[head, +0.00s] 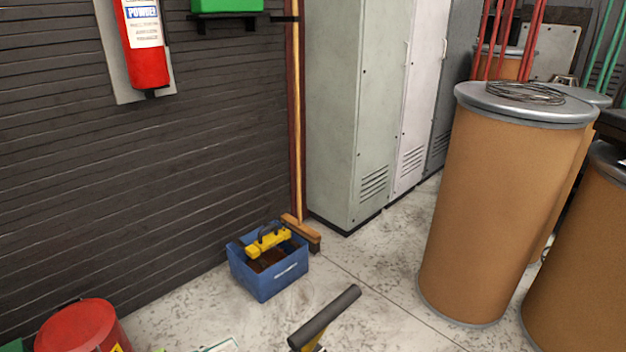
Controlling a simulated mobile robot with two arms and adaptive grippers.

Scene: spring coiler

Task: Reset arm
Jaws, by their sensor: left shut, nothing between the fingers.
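Neither of my grippers can be made out in the head view, and no arm of mine shows clearly. I cannot see any object between fingers. A dark grey cylindrical bar (325,317) with a yellow part below it stands at the bottom edge, right of the middle; its lower part is cut off by the frame.
A red bin (78,325) is at lower left. Grey lockers (335,110) and large brown drums (490,205) stand right. Bare floor (375,270) lies between.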

